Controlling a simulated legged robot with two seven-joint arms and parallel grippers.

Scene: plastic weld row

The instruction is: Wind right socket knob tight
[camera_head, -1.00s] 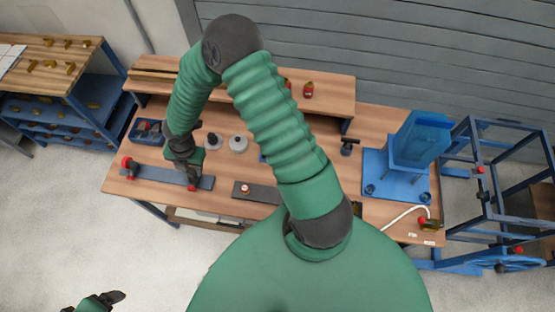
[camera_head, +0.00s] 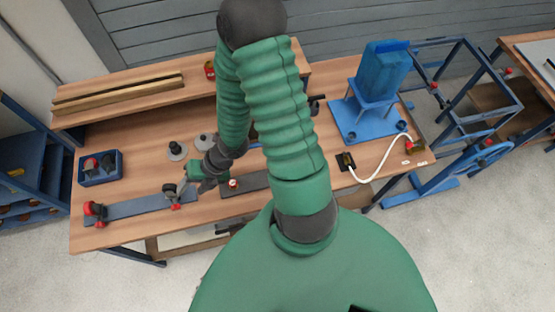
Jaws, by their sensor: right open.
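A long grey bar (camera_head: 138,207) lies along the front left of the bench. A red knob fitting (camera_head: 95,210) stands at its left end. A second red knob fitting (camera_head: 174,197) stands toward its right end. My right gripper (camera_head: 186,186), with dark fingers and a green hand, is open just right of and above this right fitting. I cannot tell whether the fingers touch it. How tight either knob sits cannot be seen. My left gripper is not in view.
A dark plate with a small red-and-white piece (camera_head: 232,183) lies right of my gripper. A blue bin (camera_head: 101,176) and grey round pieces (camera_head: 177,150) stand behind the bar. A raised shelf (camera_head: 120,102) runs along the back. A blue stand (camera_head: 376,114) and white hose (camera_head: 381,168) are at right.

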